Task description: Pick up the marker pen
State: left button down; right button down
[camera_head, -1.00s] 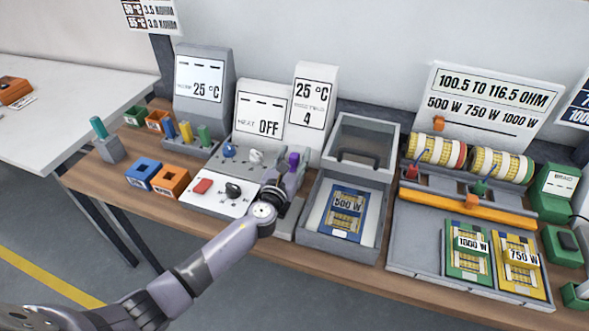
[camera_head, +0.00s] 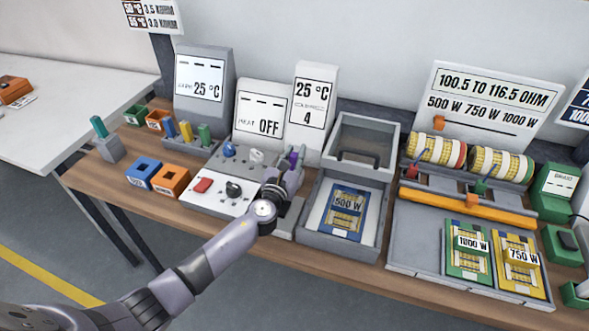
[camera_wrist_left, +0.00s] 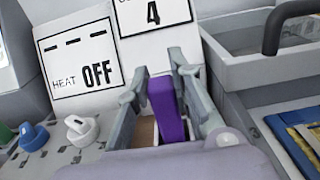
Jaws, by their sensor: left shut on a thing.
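A teal marker-like stick (camera_head: 98,126) stands tilted in a grey block (camera_head: 111,149) at the left end of the bench. My left gripper (camera_head: 286,170) is well to its right, in front of the panel with the 4. It is shut on a purple upright piece, which shows between the fingers in the left wrist view (camera_wrist_left: 166,108). The lower end of the purple piece is hidden, so I cannot tell whether it is a pen or a handle. My right gripper is not in view.
A control panel (camera_head: 219,203) with a red button and knobs lies left of my gripper. A grey tray (camera_head: 336,246) with a blue 500 W card is to the right.

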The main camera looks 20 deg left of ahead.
pick_arm(q)
jog(key=shift+r, duration=0.1)
notch_tip(320, 180, up, 9)
jog(key=p, duration=0.4)
jog(key=shift+f, duration=0.2)
notch_tip(320, 180, up, 11)
jog(key=p, duration=0.2)
jog(key=shift+r, duration=0.15)
